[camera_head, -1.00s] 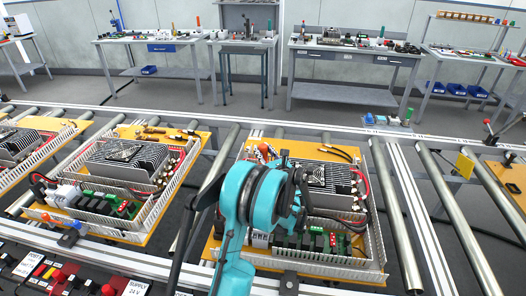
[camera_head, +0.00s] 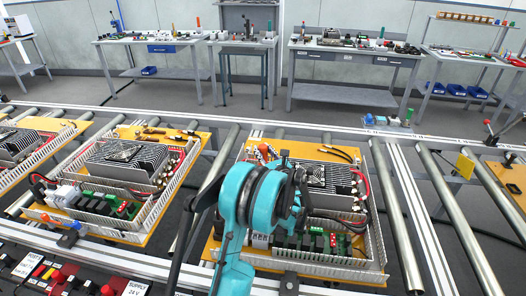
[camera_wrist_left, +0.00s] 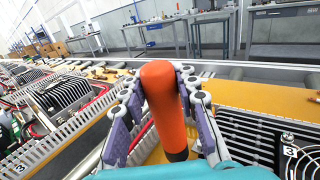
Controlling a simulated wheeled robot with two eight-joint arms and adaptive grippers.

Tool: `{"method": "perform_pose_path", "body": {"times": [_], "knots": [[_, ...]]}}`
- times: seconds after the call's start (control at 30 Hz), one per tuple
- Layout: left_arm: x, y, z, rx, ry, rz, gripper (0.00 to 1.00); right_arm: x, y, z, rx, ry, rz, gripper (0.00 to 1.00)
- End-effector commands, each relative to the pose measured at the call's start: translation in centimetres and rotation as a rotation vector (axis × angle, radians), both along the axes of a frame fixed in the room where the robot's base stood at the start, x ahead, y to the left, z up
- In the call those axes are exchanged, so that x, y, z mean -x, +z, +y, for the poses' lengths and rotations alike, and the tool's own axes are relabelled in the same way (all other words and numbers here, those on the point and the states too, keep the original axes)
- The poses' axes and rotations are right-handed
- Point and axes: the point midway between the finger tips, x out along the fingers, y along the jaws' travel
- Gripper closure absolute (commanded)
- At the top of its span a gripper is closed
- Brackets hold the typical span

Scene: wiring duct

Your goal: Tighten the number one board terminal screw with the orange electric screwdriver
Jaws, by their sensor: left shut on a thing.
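The orange electric screwdriver (camera_wrist_left: 164,98) is in my left gripper (camera_wrist_left: 160,115), which is shut around its handle in the left wrist view. The handle's lower end is dark, and the bit is out of view. The green terminal board (camera_head: 340,243) of that unit shows at the right of my arm. The number one terminal screw is too small to make out. My right gripper is not in view.
The unit sits on a yellow base plate (camera_head: 215,245) with white slotted duct walls (camera_head: 378,200) and a finned heat sink (camera_head: 333,178). A second unit (camera_head: 130,160) lies to the left. Metal rollers (camera_head: 397,220) run at the right. Benches (camera_head: 345,75) stand far back.

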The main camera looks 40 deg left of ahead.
Motion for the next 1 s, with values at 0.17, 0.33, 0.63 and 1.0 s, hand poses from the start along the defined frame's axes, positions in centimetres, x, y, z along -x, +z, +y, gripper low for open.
{"method": "perform_pose_path", "body": {"times": [0.17,0.33,0.63,1.0], "knots": [[0.0,-0.1,0.0,-0.001,0.000,0.000,1.00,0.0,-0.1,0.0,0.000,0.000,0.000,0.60],[0.0,-0.4,0.0,-0.001,0.000,0.000,1.00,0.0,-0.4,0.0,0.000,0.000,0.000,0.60],[0.0,-0.9,0.0,-0.001,0.000,0.000,1.00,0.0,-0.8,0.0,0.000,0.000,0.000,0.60],[0.0,-1.4,0.0,0.000,0.000,0.000,1.00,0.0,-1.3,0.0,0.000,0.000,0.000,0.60]]}}
